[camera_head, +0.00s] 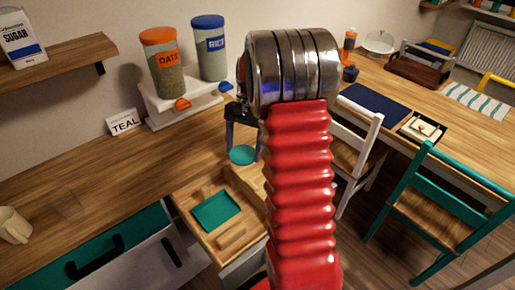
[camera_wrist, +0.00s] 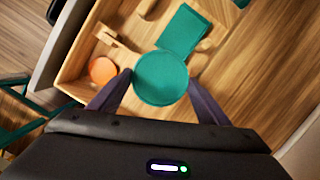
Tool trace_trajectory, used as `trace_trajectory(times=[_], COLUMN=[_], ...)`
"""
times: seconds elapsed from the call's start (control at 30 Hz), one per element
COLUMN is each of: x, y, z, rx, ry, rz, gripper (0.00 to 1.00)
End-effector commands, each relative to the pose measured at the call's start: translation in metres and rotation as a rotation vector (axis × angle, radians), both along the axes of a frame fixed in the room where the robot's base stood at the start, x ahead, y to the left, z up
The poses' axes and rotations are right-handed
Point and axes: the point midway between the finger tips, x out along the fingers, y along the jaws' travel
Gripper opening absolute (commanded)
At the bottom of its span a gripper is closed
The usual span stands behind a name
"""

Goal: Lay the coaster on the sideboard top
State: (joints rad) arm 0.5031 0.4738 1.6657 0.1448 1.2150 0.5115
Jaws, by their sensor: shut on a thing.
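The coaster is a round teal disc (camera_wrist: 160,78), held between the two dark fingers of my gripper (camera_wrist: 158,95) in the wrist view. In the head view the teal coaster (camera_head: 242,155) hangs below my gripper (camera_head: 244,150), over the open drawer. My gripper is shut on it. The sideboard top (camera_head: 85,165) is the wooden surface left of the drawer, and its bare wood runs along the wall. Part of it behind my arm is hidden.
The open drawer (camera_head: 190,228) holds a square teal piece (camera_head: 216,211), a wooden block and an orange disc (camera_wrist: 102,70). A mug (camera_head: 14,226) is at far left.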

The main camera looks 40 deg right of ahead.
Motion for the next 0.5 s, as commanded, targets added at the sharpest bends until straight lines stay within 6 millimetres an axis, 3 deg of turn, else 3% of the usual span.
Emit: trace_trajectory(times=[0.2, 0.5], x=[0.028, 0.059], y=[0.054, 0.14], z=[0.002, -0.002], rx=[0.007, 0.012], ry=[0.008, 0.017], rz=[0.435, 0.863], gripper=[0.46, 0.46])
